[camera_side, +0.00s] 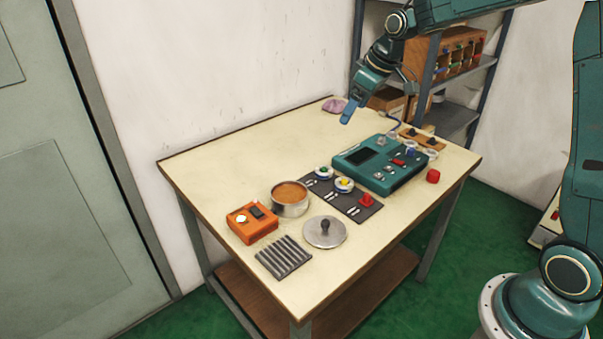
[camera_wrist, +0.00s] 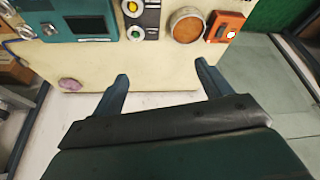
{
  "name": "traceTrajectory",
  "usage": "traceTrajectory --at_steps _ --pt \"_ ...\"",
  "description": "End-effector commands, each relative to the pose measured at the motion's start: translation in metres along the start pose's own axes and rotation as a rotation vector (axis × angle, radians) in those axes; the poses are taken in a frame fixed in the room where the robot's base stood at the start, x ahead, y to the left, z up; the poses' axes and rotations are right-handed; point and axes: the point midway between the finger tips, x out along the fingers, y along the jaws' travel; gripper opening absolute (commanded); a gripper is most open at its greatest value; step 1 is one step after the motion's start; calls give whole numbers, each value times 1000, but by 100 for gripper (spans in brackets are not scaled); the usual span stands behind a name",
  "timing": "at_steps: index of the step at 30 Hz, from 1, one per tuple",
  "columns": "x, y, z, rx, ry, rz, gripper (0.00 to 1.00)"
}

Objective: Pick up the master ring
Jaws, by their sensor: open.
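My gripper (camera_side: 352,108) hangs above the far side of the table, clear of its surface. In the wrist view its two fingers (camera_wrist: 162,76) are spread apart with nothing between them. Small round metal parts stand near the teal gauge box (camera_side: 380,162): one with blue (camera_side: 411,149) and a pale ring-like one (camera_side: 431,154). In the wrist view ring-like metal parts (camera_wrist: 48,30) show left of the box's screen. I cannot tell which of these is the master ring. No part is touching my gripper.
The table's left part is clear.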

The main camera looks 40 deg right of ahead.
Motion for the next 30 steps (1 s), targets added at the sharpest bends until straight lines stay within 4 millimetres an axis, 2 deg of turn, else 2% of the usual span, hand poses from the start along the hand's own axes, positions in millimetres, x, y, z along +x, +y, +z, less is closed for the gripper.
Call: traceTrajectory --at_steps 1,12,18,22,30 --pt "14 10 -3 -5 -5 -7 77" --pt "104 66 -13 -58 -7 -48 77" --pt "142 88 -10 -79 -2 -65 77" --pt "155 94 -9 -88 1 -71 77" --pt "160 96 -8 -90 2 -73 77"
